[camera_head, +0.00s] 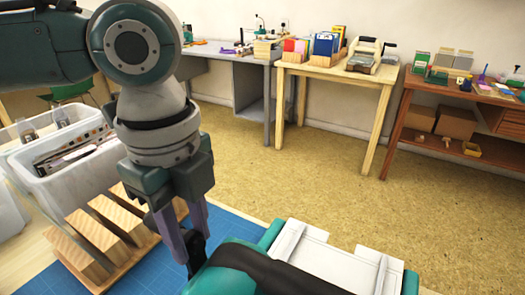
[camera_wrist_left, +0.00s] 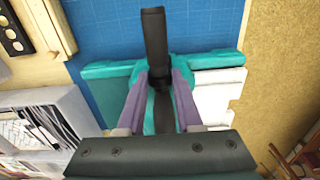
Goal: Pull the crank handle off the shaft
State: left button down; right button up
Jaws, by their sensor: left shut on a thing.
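A teal machine (camera_head: 250,243) with white plates (camera_head: 335,262) and a dark bar (camera_head: 270,268) across it stands at the bottom of the head view. It also shows in the left wrist view (camera_wrist_left: 108,82). The black crank handle (camera_head: 197,252) is at the machine's left side; in the wrist view its grip (camera_wrist_left: 153,38) points away from my gripper. My left gripper (camera_head: 187,245), with purple fingers (camera_wrist_left: 160,82), is shut on the crank handle near the hub. The fingers partly hide the hub, and I cannot see how far the handle sits on the shaft. My right gripper is not in view.
A blue mat (camera_head: 135,268) lies under the work area. A wooden block rack (camera_head: 110,232) and a white bin (camera_head: 65,150) of flat items stand at the left, close to my arm. Benches with supplies stand along the back wall, beyond open floor.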

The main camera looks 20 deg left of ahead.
pick_arm(q)
jog(key=shift+a, duration=0.35)
jog(key=shift+a, duration=0.5)
jog(key=shift+w+a, duration=0.1)
jog(key=shift+a+p, duration=0.3)
notch_tip(320, 180, up, 6)
jog(key=p, duration=0.8)
jog(key=shift+r, duration=0.1)
jog(key=shift+d, duration=0.1)
